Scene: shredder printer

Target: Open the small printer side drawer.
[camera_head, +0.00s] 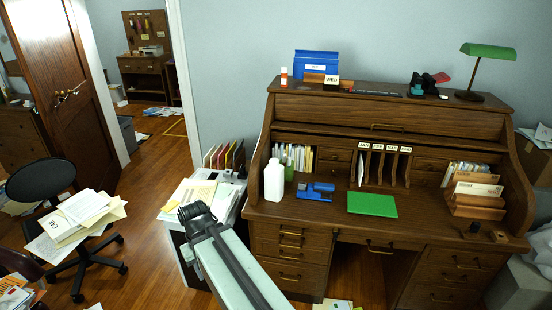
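My gripper (194,211) is the dark end of my grey-green arm, which reaches up from the bottom middle. It is over or in front of a low white and dark unit (228,209) left of the desk. This unit may be the printer; its front is mostly hidden by my arm and papers. I cannot make out a small side drawer on it. My gripper's fingers are too small and dark to show whether they are open or shut, or whether they touch anything.
A wooden roll-top desk (330,215) with several drawers stands at right. A black chair (40,180) with papers on its seat is at left. Upright folders (224,157) stand behind the low unit. An open doorway (140,100) lies behind. Wooden floor (135,200) is clear between chair and unit.

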